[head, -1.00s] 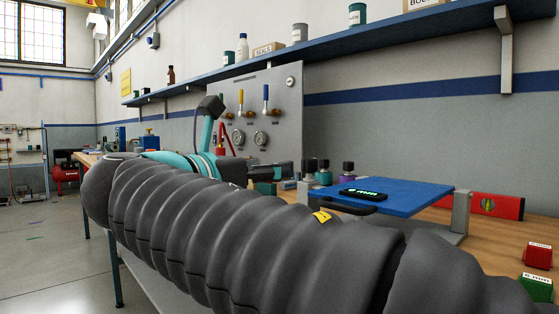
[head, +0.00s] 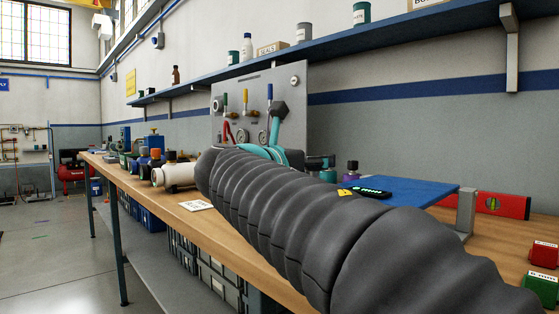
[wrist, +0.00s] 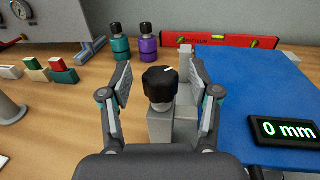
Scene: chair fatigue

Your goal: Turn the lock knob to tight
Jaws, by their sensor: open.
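The lock knob (wrist: 160,84) is black with a ribbed rim and a short white mark on its top, pointing up and slightly right in the wrist view. It sits on a grey block (wrist: 160,128) beside the blue plate (wrist: 232,85). My gripper (wrist: 162,80) is open, one finger on each side of the knob, with visible gaps. The display (wrist: 285,131) on the plate reads "0 mm"; it also shows in the head view (head: 372,193). In the head view my arm hides the gripper and the knob. No tight label is readable.
A teal bottle (wrist: 119,43) and a purple bottle (wrist: 148,42) stand beyond the knob. A red level (wrist: 220,41) lies behind the plate. Small coloured blocks (wrist: 50,71) lie left.

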